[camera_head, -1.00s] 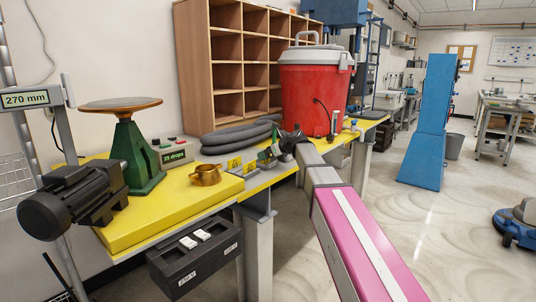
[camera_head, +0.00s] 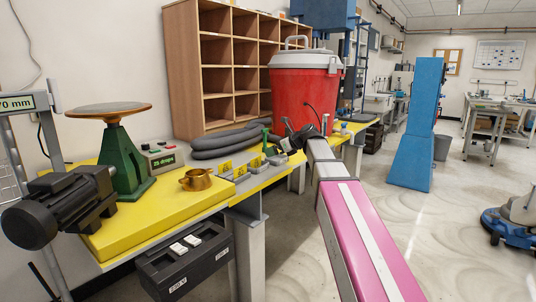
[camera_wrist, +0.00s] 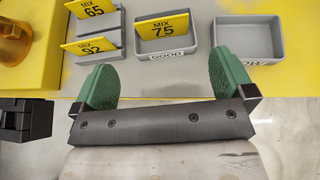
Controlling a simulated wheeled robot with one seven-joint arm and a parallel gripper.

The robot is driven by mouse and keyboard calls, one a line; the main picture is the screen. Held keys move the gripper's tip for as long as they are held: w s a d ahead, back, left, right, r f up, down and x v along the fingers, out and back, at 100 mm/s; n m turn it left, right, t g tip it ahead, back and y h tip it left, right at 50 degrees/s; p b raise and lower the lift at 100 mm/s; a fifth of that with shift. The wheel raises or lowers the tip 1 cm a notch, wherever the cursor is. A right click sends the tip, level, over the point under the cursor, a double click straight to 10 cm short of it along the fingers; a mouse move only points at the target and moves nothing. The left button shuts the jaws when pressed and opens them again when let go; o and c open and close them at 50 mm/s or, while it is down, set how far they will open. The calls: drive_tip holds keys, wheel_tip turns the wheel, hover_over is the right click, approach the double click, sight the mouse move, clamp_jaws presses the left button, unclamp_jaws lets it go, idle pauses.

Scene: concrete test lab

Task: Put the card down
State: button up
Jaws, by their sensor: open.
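A yellow card marked MIX 75 (camera_wrist: 166,26) stands tilted in a grey tray labelled GOOD (camera_wrist: 166,55). It also shows in the head view (camera_head: 255,162). My gripper (camera_wrist: 164,72) has green fingers spread wide, with nothing between them. In the wrist view its fingertips lie just below that tray, apart from the card. In the head view my gripper (camera_head: 276,145) is above the bench beside the trays. Two more yellow cards, MIX 65 (camera_wrist: 91,8) and MIX 92 (camera_wrist: 95,46), stand in grey holders to the left.
An empty grey tray (camera_wrist: 247,60) sits right of the GOOD tray; its label is partly hidden. A brass cup (camera_head: 196,180), dark hoses (camera_head: 225,145) and a red drum cooler (camera_head: 303,95) stand on the yellow bench. The bench edge is close to my gripper.

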drive_tip(key=s+d+f+n+g+h, duration=0.1)
drive_tip(key=s+d+f+n+h, duration=0.2)
drive_tip(key=f, duration=0.5)
drive_tip(key=s+d+f+n+g+h, duration=0.1)
drive_tip(key=s+d+f+n, duration=0.1)
drive_tip(key=s+f+n, duration=0.5)
drive_tip(key=s+d+f+n+g+h, duration=0.1)
drive_tip(key=s+d+f+n, duration=0.15)
drive_tip(key=f, duration=0.75)
drive_tip(key=s+d+f+n+g+h, duration=0.1)
drive_tip(key=s+d+f+n+h, duration=0.1)
drive_tip(key=s+d+f+n, duration=0.2)
drive_tip(key=s+d+f+n+g+h, duration=0.2)
drive_tip(key=s+d+f+n+h, duration=0.1)
drive_tip(key=s+f+n, duration=0.5)
drive_tip(key=s+f, duration=0.3)
drive_tip(key=s, duration=0.1)
drive_tip(key=shift+d+f, duration=0.25)
drive_tip(key=shift+d, duration=0.15)
